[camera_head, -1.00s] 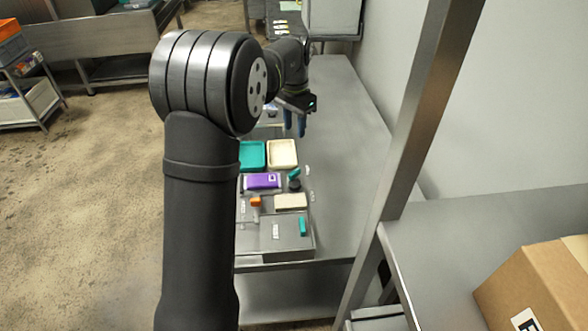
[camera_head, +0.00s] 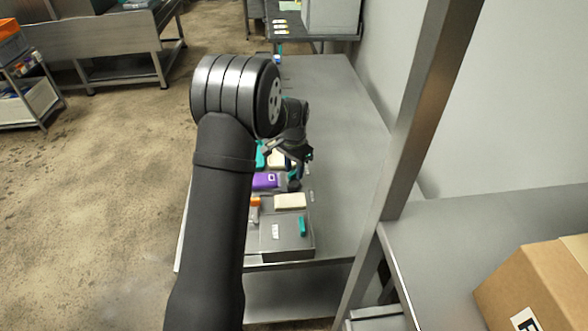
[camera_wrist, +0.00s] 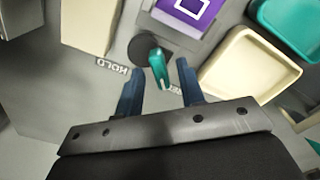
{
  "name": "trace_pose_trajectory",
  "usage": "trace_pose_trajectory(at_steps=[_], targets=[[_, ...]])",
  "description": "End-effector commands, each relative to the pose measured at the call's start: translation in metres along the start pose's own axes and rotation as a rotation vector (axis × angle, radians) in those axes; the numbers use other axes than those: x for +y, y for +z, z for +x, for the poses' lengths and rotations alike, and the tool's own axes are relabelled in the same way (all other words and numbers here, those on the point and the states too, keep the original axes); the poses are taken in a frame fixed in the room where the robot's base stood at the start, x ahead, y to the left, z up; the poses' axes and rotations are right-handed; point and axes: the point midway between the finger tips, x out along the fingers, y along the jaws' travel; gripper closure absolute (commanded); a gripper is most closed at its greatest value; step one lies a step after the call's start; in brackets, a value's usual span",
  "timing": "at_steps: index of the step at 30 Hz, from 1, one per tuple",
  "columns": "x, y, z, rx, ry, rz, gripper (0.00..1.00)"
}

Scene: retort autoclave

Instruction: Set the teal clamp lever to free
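The teal clamp lever (camera_wrist: 158,66) sits on a dark round base (camera_wrist: 143,48) in the wrist view. A "HOLD" label (camera_wrist: 112,66) lies to the left of it. A second small label (camera_wrist: 174,90) shows by the lever's lower end, partly hidden and unreadable. My gripper (camera_wrist: 159,76) is open, with one blue finger on each side of the lever's lower end in the picture. I see gaps on both sides and cannot tell the height. In the head view my gripper (camera_head: 290,160) is above the dark base (camera_head: 294,185) and hides most of the lever.
A purple block (camera_wrist: 188,12) and a cream block (camera_wrist: 90,22) flank the base. A cream tray (camera_wrist: 245,65) and a teal tray (camera_wrist: 290,28) lie to the right. The bench's right side (camera_head: 345,150) is clear.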

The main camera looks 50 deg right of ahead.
Motion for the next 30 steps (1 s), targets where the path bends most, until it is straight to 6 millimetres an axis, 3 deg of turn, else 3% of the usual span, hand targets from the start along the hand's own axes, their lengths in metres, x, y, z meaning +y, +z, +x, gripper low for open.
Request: trace_pose_trajectory(at_steps=[10, 15, 16, 30], targets=[[-0.0001, -0.0001, 0.0041, 0.001, 0.000, 0.000, 0.65], [-0.0001, -0.0001, 0.0039, 0.001, 0.000, 0.000, 0.98], [-0.0001, -0.0001, 0.0039, 0.001, 0.000, 0.000, 1.00], [-0.0001, -0.0003, 0.0036, 0.000, 0.000, -0.097, 1.00]])
